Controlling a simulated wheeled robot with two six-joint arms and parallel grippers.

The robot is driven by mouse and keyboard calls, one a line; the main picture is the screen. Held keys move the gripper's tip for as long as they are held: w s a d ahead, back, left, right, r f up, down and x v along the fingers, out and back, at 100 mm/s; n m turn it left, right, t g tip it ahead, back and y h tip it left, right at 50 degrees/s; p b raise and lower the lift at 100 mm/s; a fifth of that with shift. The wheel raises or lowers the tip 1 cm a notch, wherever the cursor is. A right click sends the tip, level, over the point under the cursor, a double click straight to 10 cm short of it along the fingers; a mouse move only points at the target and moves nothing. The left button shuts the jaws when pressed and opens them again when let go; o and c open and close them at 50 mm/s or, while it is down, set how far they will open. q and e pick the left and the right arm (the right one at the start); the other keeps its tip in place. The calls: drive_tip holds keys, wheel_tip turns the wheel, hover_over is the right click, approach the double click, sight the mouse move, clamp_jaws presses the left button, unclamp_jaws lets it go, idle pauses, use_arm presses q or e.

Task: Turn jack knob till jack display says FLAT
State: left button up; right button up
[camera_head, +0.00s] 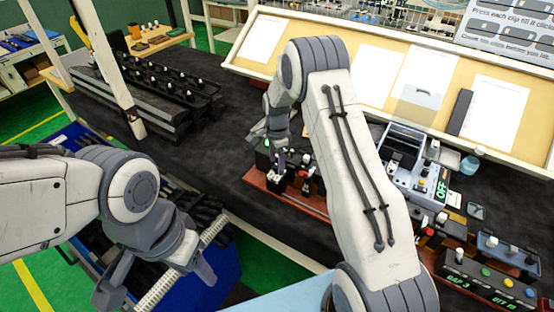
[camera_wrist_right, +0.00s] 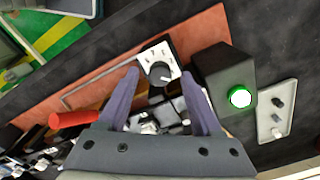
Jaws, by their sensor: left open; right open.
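A black dial knob (camera_wrist_right: 160,72) with a light pointer sits on a white marked face of a small black box. In the right wrist view it lies just beyond and between my right fingertips (camera_wrist_right: 162,76), which are apart and do not visibly grip it. In the head view my right gripper (camera_head: 279,150) reaches down over the red-brown board, and its arm covers much of the bench. My left gripper (camera_head: 155,284) is open and empty at lower left, over the blue bin. I cannot make out a display reading FLAT or tell which display belongs to the knob.
A black box with a lit green button (camera_wrist_right: 240,97) stands right beside the knob box. A red-handled tool (camera_wrist_right: 74,119) lies to its left. A green OFF display (camera_head: 442,187) and a control box with coloured buttons (camera_head: 490,277) are at right.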

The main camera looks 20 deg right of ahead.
drive_tip(key=shift+f, duration=0.15)
clamp_jaws()
